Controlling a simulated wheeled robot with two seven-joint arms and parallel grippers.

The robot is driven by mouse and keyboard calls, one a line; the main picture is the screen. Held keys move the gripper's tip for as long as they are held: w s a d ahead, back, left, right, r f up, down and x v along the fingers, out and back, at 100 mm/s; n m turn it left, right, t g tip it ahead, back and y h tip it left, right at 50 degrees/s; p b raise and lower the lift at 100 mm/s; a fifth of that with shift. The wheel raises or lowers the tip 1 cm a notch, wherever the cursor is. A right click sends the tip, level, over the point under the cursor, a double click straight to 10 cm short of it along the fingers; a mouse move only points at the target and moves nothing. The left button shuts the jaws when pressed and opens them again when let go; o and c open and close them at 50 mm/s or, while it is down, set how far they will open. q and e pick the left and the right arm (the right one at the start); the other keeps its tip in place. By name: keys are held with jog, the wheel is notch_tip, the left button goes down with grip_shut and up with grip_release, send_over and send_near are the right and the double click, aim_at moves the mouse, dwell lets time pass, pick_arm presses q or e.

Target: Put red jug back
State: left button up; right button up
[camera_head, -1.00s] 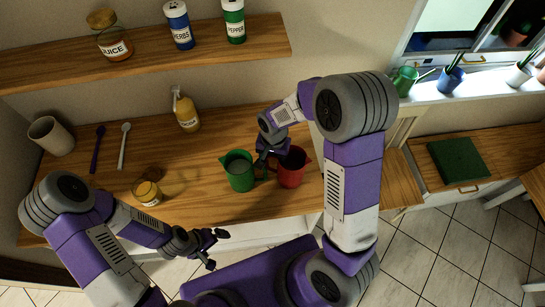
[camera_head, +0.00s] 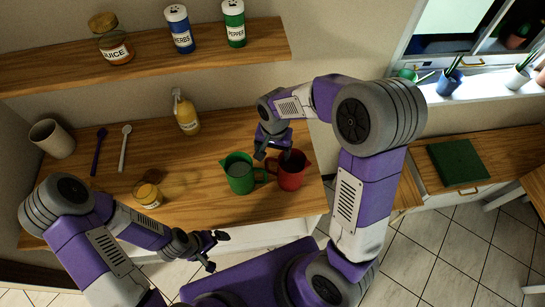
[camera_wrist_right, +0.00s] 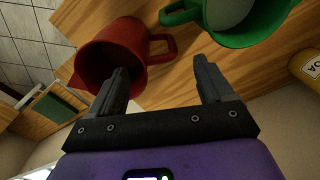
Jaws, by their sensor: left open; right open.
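The red jug (camera_head: 291,172) stands upright near the right end of the wooden counter. Its handle points left toward the green jug (camera_head: 240,177). My right gripper (camera_head: 272,150) is open just behind and above the red jug's rim. In the right wrist view, the red jug (camera_wrist_right: 110,48) is by the left finger of the open right gripper (camera_wrist_right: 160,76), and its handle lies beyond the gap between the fingers. Nothing is between the fingers, and I cannot tell whether the left finger touches the jug. My left gripper (camera_head: 213,248) is open and empty in front of the counter.
The green jug is close beside the red jug's handle. A yellow bottle (camera_head: 187,115), a small jar (camera_head: 147,194), two spoons and a beige cup (camera_head: 52,138) stand or lie farther left. A shelf (camera_head: 150,62) with containers is above. The counter's middle is mostly clear.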

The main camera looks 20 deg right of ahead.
pick_arm(q)
jog(key=shift+r, duration=0.25)
pick_arm(e)
notch_tip(320, 180, up, 6)
jog(key=shift+d+f, duration=0.1)
pick_arm(q)
jog(key=shift+s, duration=0.1)
pick_arm(e)
jog(key=shift+s, duration=0.1)
